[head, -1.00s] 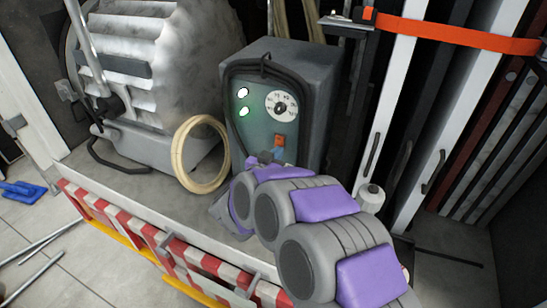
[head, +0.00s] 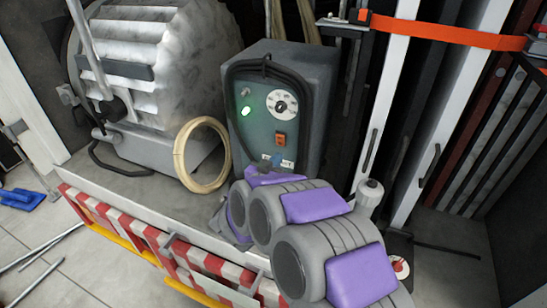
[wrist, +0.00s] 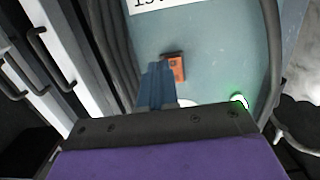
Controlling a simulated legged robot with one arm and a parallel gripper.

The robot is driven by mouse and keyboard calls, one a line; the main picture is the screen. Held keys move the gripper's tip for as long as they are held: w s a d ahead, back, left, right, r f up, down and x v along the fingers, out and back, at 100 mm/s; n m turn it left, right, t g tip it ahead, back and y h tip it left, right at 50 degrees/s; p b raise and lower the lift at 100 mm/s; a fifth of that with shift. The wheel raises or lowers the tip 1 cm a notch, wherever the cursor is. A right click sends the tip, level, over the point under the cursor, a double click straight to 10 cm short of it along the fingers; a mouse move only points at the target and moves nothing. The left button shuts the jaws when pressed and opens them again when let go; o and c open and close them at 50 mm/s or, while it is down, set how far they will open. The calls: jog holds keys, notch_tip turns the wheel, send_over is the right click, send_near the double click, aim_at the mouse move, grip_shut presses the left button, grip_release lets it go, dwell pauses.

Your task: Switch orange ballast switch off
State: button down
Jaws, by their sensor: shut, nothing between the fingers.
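The orange ballast switch (head: 280,139) is on the front panel of the grey-green ballast box (head: 315,110), below a white dial (head: 282,104). The switch also shows in the wrist view (wrist: 178,66), right beside my fingertips. My gripper (head: 277,160) is shut and empty, its blue fingers (wrist: 157,85) pointing at the panel. In the head view the fingertips sit just below the switch, apart from it. The upper panel lamp (head: 245,92) is dark. The lower lamp (head: 246,111) glows green.
A big lamp housing (head: 165,55) stands left of the box, with a cream cable coil (head: 201,154) between them. White upright poles (head: 385,100) and an orange strap (head: 450,33) are at the right. A red-and-white striped edge (head: 165,238) runs along the front of the truck bed.

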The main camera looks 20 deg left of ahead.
jog(key=shift+s+a+f, duration=1)
jog(key=shift+s+a, duration=0.55)
jog(key=shift+s, duration=3.5)
jog(key=s+d+f+g+b, duration=0.1)
jog(key=s+d+g+b, duration=0.2)
jog(key=s+d+g, duration=0.6)
jog(key=s+d+f+n+g+y+b, duration=0.1)
jog(key=s+d+g, duration=0.8)
jog(key=s+d, duration=1.4)
jog(key=d+f+b, duration=0.1)
jog(key=d+b, duration=0.1)
jog(key=d, duration=0.1)
jog(key=shift+s+d+g, duration=0.3)
jog(key=shift+d+g, duration=0.1)
